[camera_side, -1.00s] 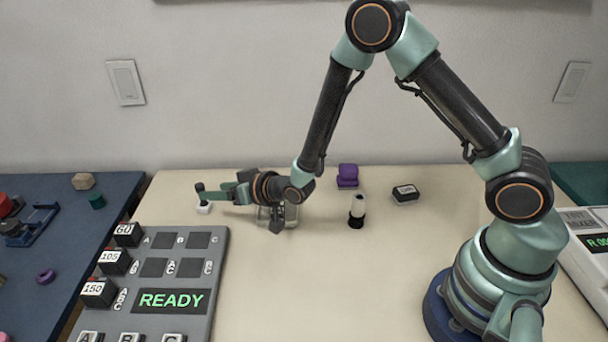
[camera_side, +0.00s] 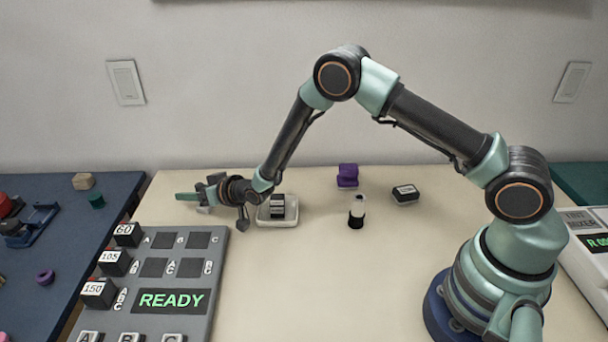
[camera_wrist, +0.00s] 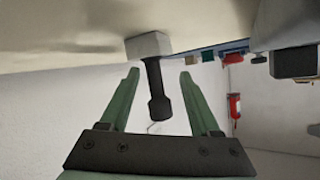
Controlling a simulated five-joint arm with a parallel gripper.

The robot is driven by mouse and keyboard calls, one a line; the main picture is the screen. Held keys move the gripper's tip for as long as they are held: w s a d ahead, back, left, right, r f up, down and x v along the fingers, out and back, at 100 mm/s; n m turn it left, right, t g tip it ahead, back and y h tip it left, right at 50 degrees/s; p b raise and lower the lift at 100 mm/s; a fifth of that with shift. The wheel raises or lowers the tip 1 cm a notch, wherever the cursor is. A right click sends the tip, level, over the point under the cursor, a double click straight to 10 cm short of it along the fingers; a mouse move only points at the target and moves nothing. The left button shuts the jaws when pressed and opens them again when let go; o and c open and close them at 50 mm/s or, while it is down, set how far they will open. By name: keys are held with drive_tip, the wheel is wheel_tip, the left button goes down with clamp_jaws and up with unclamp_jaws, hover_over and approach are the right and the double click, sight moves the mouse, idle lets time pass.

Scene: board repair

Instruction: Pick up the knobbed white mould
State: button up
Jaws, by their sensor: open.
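The knobbed white mould shows in the wrist view as a white block (camera_wrist: 148,45) with a dark knobbed stem. The picture is upside down, with the table at the top. The stem lies in the gap between the two green fingers of my gripper (camera_wrist: 160,73), and the white block is just beyond the fingertips. My gripper is open, with space on both sides of the stem. In the side view my gripper (camera_side: 186,196) is low at the table's far left, and it hides most or all of the mould.
A clear dish (camera_side: 277,220) holding a dark-and-white block is right of my gripper. A black-and-white cylinder (camera_side: 357,212), a purple block (camera_side: 347,176) and a labelled dark block (camera_side: 405,194) stand farther right. The grey READY panel (camera_side: 205,275) is in front. A blue surface (camera_side: 90,235) adjoins on the left.

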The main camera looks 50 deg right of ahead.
drive_tip(key=shift+w+f, duration=0.15)
drive_tip(key=shift+w, duration=0.15)
clamp_jaws()
